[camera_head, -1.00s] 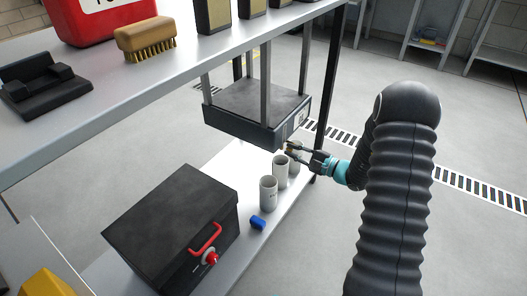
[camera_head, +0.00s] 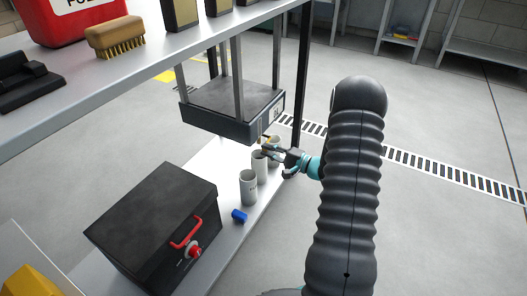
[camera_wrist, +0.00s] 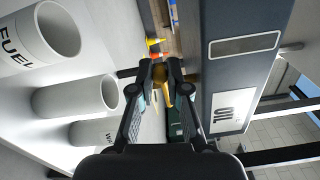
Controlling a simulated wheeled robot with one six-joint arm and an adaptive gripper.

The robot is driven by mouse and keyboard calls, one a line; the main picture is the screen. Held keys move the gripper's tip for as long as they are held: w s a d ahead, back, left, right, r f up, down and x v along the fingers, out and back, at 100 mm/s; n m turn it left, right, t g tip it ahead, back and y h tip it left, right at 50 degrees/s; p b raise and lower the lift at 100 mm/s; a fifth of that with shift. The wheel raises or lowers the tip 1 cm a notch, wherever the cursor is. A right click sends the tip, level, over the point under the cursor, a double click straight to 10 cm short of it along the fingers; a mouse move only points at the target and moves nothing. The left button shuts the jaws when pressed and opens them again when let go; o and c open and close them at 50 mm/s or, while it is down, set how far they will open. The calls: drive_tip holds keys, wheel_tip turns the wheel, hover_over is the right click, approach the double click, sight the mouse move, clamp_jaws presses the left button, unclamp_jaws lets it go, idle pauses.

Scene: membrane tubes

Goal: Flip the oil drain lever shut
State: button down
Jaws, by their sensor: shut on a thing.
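The dark tank (camera_head: 222,118) with an "OIL" label hangs under the shelf, and its labelled face (camera_wrist: 240,75) fills the right of the wrist view. A brass-yellow lever (camera_wrist: 159,73) sits beside this face, between my fingertips. My gripper (camera_wrist: 160,76) is shut on it, and the fingers cover part of it. In the head view my gripper (camera_head: 268,147) is at the tank's lower right corner, above the white cups. The lever's exact angle is hard to tell.
White cups (camera_head: 248,188) stand in a row on the lower shelf; one reads "FUEL" (camera_wrist: 50,35). A blue object (camera_head: 239,216) and a black box (camera_head: 150,222) with a red handle lie nearer. A shelf post (camera_head: 302,75) stands close behind my gripper.

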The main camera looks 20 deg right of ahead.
drive_tip(key=shift+s+f, duration=0.1)
drive_tip(key=shift+f, duration=0.05)
drive_tip(key=c, duration=1.1)
unclamp_jaws()
drive_tip(key=shift+d, duration=0.15)
drive_tip(key=shift+c, duration=0.2)
drive_tip(key=v, duration=1.2)
